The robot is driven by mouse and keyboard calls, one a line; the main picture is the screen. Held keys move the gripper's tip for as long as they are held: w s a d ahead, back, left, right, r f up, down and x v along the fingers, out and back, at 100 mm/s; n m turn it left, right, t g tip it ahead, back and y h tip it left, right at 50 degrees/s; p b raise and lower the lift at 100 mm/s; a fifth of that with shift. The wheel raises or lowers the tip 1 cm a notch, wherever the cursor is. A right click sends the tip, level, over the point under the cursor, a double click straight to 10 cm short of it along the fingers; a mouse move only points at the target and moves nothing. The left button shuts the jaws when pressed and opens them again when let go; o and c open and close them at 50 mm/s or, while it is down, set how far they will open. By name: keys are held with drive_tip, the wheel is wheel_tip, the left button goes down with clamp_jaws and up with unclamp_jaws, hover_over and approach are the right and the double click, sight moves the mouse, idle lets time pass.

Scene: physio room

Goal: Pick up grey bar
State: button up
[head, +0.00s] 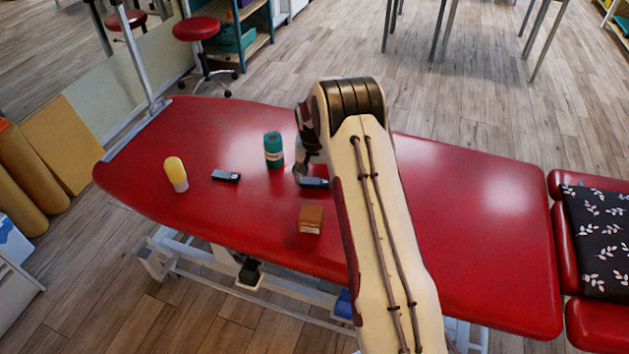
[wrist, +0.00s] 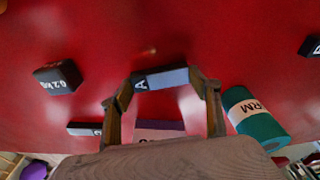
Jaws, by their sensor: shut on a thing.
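A grey bar (wrist: 168,78) with a dark end marked "A" lies across between the two fingertips of my gripper (wrist: 163,86) in the wrist view. My gripper is shut on it, with one finger at each end. In the head view the bar (head: 316,183) shows low over the red couch, partly hidden by my gripper (head: 306,178) and arm. I cannot tell whether it touches the couch. A second dark bar (head: 226,176) with a grey end lies on the couch to the left.
On the red couch (head: 470,215) stand a teal cylinder (head: 274,150) close left of my gripper, a yellow-topped bottle (head: 175,173) farther left and a brown box (head: 311,219) nearer the front edge. The couch right of my arm is clear.

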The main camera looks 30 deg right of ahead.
sight(312, 184)
wheel_tip(312, 184, up, 9)
idle(0.5)
drive_tip(key=shift+a, duration=0.15)
idle(0.6)
drive_tip(key=s+a+r+n, duration=0.1)
drive_tip(key=s+a+n, duration=0.2)
drive_tip(key=s+a, duration=0.5)
drive_tip(key=s+a+r+n+y, duration=0.1)
drive_tip(key=s+a+r+n, duration=0.1)
drive_tip(key=s+a, duration=0.7)
drive_tip(key=s+n, duration=0.1)
drive_tip(key=s, duration=0.4)
drive_tip(key=shift+a, duration=0.15)
drive_tip(key=shift+r, duration=0.1)
